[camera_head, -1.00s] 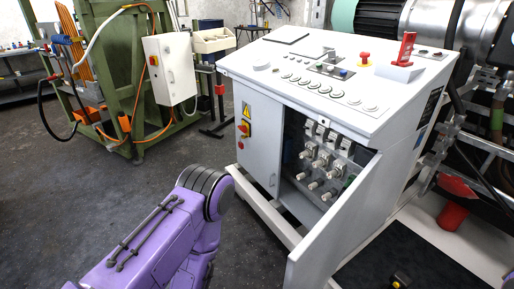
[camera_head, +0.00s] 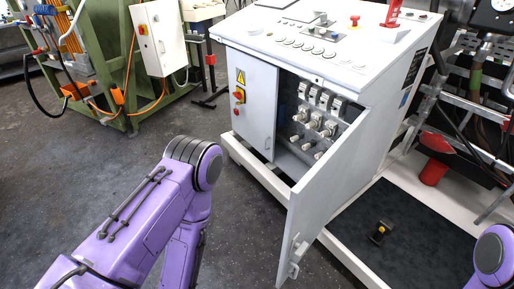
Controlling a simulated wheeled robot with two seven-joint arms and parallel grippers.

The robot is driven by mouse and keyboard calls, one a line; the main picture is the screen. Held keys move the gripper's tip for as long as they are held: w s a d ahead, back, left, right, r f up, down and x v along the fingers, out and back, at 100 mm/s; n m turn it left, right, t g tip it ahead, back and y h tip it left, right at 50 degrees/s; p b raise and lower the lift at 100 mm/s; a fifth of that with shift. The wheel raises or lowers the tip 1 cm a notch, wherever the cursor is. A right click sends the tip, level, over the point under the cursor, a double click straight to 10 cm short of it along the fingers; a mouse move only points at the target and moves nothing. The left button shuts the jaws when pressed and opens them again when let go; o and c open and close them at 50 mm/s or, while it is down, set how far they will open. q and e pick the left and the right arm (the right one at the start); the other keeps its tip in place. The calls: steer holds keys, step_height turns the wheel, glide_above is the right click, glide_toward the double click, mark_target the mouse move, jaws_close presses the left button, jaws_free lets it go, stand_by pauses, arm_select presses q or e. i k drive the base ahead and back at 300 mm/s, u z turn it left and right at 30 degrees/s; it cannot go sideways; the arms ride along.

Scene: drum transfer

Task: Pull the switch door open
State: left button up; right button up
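The switch door (camera_head: 330,185) is the white right-hand door of the control cabinet (camera_head: 262,55). It stands swung outward, with a handle (camera_head: 297,257) low near its free edge. Behind it the opening shows several switches (camera_head: 318,112) with white knobs. The cabinet's left door (camera_head: 256,115) is shut. My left arm reaches in from the bottom left in purple, and its forearm bends down out of the picture, so the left gripper is not seen. Only a purple piece of my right arm shows at the bottom right edge. The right gripper is not seen.
A dark mat (camera_head: 400,232) lies right of the door with a small black-and-yellow object (camera_head: 380,231) on it. A red cylinder (camera_head: 433,172) stands behind the mat. A green frame (camera_head: 100,70) with a white box (camera_head: 160,37) is at the back left. The grey floor (camera_head: 110,165) at left is clear.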

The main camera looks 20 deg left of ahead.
mark_target(257, 79)
steer(key=k, duration=0.2)
steer(key=u, duration=1.9)
steer(key=i, duration=2.7)
steer(key=z, duration=3.3)
steer(key=i, duration=0.5)
steer(key=z, duration=0.05)
